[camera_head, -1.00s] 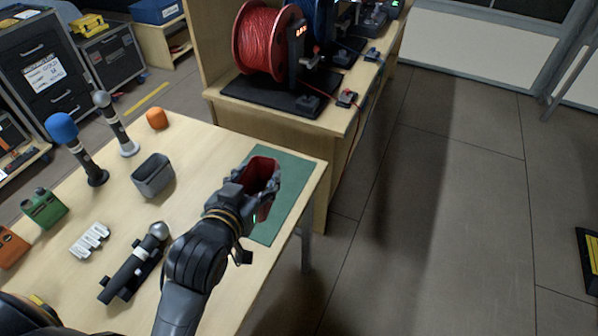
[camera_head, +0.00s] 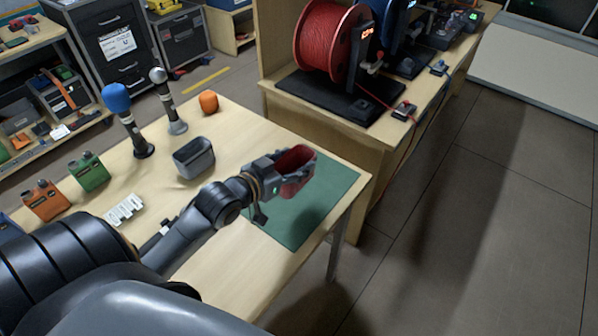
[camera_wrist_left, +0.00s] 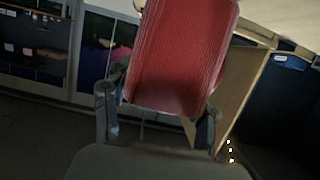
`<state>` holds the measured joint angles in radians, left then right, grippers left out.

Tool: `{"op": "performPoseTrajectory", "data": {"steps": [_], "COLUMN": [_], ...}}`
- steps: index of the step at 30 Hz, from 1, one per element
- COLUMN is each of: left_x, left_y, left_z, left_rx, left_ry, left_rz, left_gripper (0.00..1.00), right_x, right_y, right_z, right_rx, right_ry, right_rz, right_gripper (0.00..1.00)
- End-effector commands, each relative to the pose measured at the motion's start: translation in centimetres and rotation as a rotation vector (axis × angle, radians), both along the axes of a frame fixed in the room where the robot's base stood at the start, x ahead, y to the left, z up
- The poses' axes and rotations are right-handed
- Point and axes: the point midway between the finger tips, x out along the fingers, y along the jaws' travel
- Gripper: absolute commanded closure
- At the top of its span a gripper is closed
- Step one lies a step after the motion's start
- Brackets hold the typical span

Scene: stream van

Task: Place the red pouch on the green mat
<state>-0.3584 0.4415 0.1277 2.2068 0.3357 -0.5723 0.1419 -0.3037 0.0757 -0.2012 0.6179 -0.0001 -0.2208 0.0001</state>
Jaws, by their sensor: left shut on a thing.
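My left gripper (camera_head: 287,168) is shut on the red pouch (camera_head: 298,180). The pouch is in front of the green mat (camera_head: 318,205) in the head view, over its upper left part. Whether the pouch touches the mat or hangs above it I cannot tell. In the left wrist view the red pouch (camera_wrist_left: 182,55) fills the upper middle, between the fingers. The mat lies at the table's right corner, partly hidden by my gripper and the pouch. My right gripper is not in view.
On the wooden table (camera_head: 232,122) stand a grey cup (camera_head: 194,158), a blue-topped microphone (camera_head: 127,115), a silver-topped microphone (camera_head: 168,100), an orange object (camera_head: 208,102), a green pouch (camera_head: 90,172) and an orange pouch (camera_head: 46,201). A bench with a red cable spool (camera_head: 328,42) stands behind.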

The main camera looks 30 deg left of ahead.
Motion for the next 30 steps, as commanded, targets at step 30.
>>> {"op": "performPoseTrajectory", "data": {"steps": [30], "left_x": [5.0], "left_y": [1.7], "left_z": [-9.2], "left_rx": [0.001], "left_ry": [-0.001], "left_rz": [0.000], "left_gripper": [0.74], "right_x": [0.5], "right_y": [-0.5], "right_z": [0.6], "right_rx": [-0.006], "right_ry": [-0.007], "right_rz": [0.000], "right_gripper": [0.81]}}
